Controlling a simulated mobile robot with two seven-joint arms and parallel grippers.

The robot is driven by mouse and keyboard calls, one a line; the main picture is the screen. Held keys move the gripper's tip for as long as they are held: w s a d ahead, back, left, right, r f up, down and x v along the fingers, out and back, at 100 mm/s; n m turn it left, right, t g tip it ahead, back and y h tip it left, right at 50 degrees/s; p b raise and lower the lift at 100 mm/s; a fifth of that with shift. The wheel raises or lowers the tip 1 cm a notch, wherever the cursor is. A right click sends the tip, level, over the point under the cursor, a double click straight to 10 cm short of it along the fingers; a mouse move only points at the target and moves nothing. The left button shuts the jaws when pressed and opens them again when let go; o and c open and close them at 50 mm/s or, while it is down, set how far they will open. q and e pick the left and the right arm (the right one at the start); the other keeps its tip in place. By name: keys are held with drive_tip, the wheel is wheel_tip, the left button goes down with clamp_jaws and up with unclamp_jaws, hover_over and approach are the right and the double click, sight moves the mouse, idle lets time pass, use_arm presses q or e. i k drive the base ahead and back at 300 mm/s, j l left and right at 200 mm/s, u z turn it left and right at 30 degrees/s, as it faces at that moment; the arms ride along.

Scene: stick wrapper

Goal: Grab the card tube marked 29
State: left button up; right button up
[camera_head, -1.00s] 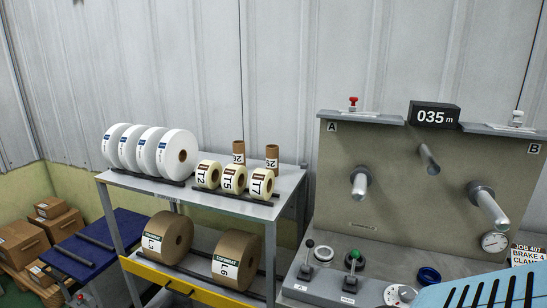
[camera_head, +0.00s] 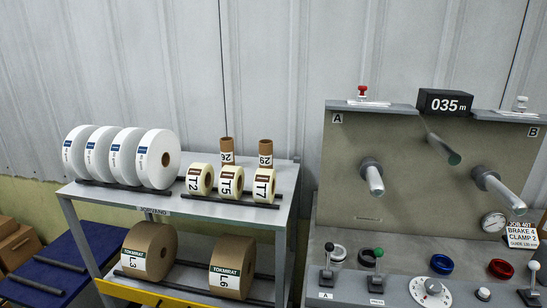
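The card tube marked 29 (camera_head: 265,148) is a brown upright cylinder with a white label. It stands on the top shelf of the grey rack, behind the yellowish rolls, which hide its lower end. A similar card tube (camera_head: 227,146) stands to its left; its label seems to read 26. Neither of my grippers is in view.
Rolls T2 (camera_head: 200,178), T5 (camera_head: 230,182) and T7 (camera_head: 264,185) stand in front of the tubes. Several large white rolls (camera_head: 157,159) stand left. Brown rolls (camera_head: 232,266) sit on the lower shelf. The machine panel (camera_head: 420,180) with protruding spindles stands right.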

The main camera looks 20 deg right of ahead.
sight(266, 146)
drive_tip(key=i+j+z, duration=0.1)
drive_tip(key=j+z, duration=0.25)
drive_tip(key=j, duration=0.15)
drive_tip(key=j+z, duration=0.3)
drive_tip(key=j, duration=0.2)
drive_tip(key=j+z, duration=0.35)
drive_tip(key=j, duration=0.15)
